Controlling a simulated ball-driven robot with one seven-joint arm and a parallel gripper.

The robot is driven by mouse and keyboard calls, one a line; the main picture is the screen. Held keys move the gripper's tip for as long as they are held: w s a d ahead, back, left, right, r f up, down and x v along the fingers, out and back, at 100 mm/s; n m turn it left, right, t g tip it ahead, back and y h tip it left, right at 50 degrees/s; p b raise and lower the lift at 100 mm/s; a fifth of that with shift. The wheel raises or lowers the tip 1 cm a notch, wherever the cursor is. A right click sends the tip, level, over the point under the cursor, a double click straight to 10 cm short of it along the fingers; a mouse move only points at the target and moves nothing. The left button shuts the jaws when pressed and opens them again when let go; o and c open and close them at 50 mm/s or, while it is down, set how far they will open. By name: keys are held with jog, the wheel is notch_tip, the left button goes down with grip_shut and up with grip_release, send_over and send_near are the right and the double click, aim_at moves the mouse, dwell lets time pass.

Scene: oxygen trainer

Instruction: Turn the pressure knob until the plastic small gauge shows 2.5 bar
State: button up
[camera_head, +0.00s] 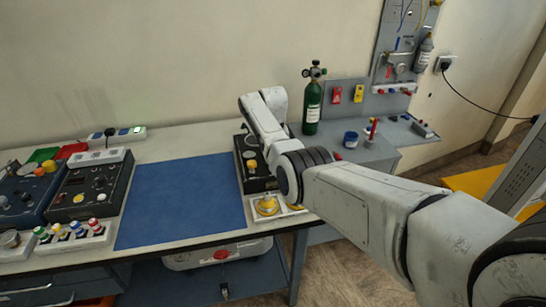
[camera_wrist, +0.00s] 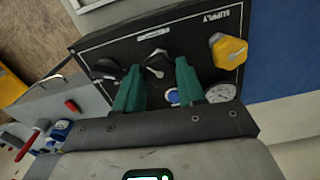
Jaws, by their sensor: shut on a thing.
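The black trainer panel (camera_wrist: 195,30) fills the upper part of the wrist view, with its lettering turned over. The pressure knob (camera_wrist: 157,63) sits below its label, between the two green fingers of my gripper (camera_wrist: 158,72). My gripper is shut on this knob. A small round white-faced gauge (camera_wrist: 220,92) shows just right of the right finger, partly cut off by my gripper body. Its reading is too small to tell. In the head view the panel (camera_head: 262,184) stands on the bench, with my arm hiding its right side and my gripper.
A yellow supply knob (camera_wrist: 229,51) is right of the fingers and a black knob (camera_wrist: 105,68) left. A blue mat (camera_head: 185,200) lies left of the panel. A green oxygen cylinder (camera_head: 312,108) stands behind my arm. A yellow button (camera_head: 266,205) is in front of the panel.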

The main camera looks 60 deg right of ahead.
jog(key=shift+r+m, duration=0.1)
jog(key=shift+m, duration=1.8)
jog(key=o, duration=1)
jog(key=shift+o, duration=0.2)
notch_tip(320, 180, up, 11)
jog(key=b, duration=0.1)
jog(key=shift+b, duration=0.4)
